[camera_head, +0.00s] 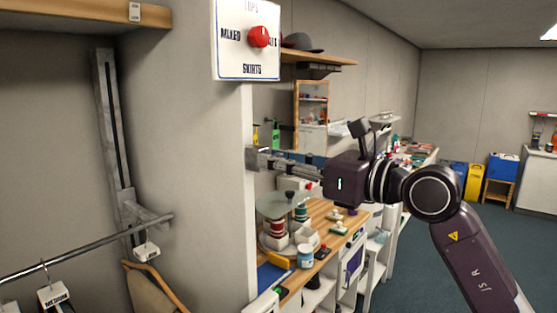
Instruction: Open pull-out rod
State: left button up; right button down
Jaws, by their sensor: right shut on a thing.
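A grey metal piece (252,158), which looks like the end of the pull-out rod, sits at the edge of the pale wall, below the sign. My right gripper (274,163) comes in from the right, its fingers pointing left, and is shut on this rod end. The fingers hide part of the rod, so I cannot tell how far out it is. My left gripper is not in view.
A white sign with a red knob (258,37) hangs above. A wooden counter (330,212) with jars, spools and a glass disc stands below my right arm. A hanging rail (90,245) with hangers is at left. Open floor (415,245) lies to the right.

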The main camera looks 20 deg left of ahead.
jog(key=shift+d, duration=0.1)
jog(key=shift+d, duration=0.15)
jog(key=b+v, duration=1)
jog(key=v, duration=1.4)
jog(key=shift+s+d+b, duration=0.2)
jog(key=shift+d+b, duration=0.2)
jog(key=shift+r, duration=0.15)
jog(key=c, duration=1.7)
grip_release()
